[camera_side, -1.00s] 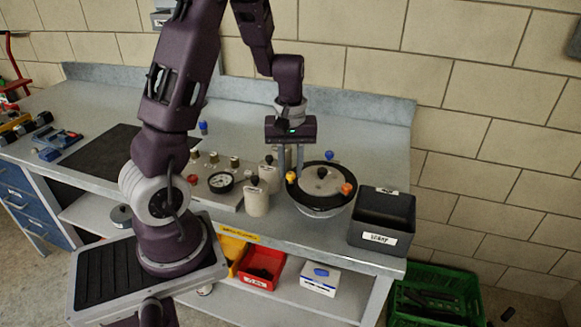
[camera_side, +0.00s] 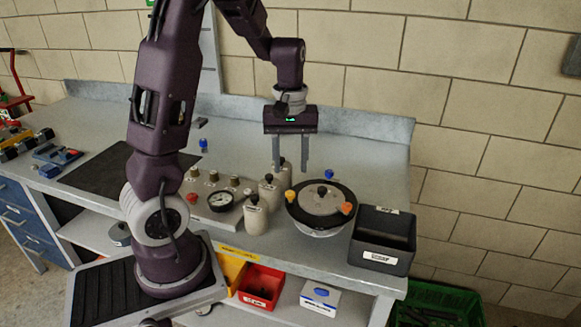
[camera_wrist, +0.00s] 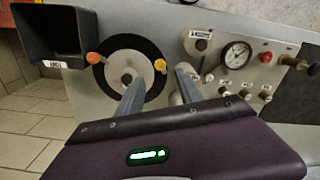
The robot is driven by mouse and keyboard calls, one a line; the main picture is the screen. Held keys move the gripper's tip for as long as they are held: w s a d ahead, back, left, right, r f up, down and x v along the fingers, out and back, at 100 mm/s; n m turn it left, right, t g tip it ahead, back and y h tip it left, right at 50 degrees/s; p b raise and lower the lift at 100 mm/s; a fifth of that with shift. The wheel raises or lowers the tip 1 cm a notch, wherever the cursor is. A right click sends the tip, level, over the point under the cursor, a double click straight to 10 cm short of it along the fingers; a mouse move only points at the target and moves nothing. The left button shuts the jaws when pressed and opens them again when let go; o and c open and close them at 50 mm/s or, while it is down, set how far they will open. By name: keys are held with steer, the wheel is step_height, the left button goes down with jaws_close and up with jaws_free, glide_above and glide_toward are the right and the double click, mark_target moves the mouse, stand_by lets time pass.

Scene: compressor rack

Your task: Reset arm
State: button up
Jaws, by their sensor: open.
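My gripper (camera_side: 291,168) is open and empty, with its two fingers pointing down above the bench. It hangs above and slightly left of a round pot (camera_side: 322,200) with a black rim, a grey lid and orange and yellow knobs. In the wrist view the gripper fingers (camera_wrist: 158,85) are spread apart, with the pot lid (camera_wrist: 129,78) beyond the left finger. Grey-white canisters with dark knobs, such as the front one (camera_side: 255,218), stand left of the pot. A panel with a gauge (camera_side: 221,201) lies left of them.
A black open bin (camera_side: 384,240) stands at the bench's right end. A dark mat (camera_side: 125,170) and blue tools (camera_side: 58,155) lie to the left. Red (camera_side: 261,284) and yellow bins sit on the lower shelf. A green crate (camera_side: 435,300) is on the floor. The back of the bench is mostly clear.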

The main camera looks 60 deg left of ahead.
steer(key=s+d+r+m+t, duration=0.3)
steer(key=s+d+r+m, duration=0.15)
steer(key=d+r, duration=0.45)
steer(key=s+d+r+m+t, duration=0.1)
steer(key=s+d+m+t, duration=0.1)
steer(key=s+d+m, duration=0.6)
steer(key=shift+s+d+r+t, duration=0.3)
steer(key=shift+s+d+r, duration=0.1)
steer(key=shift+s, duration=0.5)
steer(key=shift+m, duration=0.25)
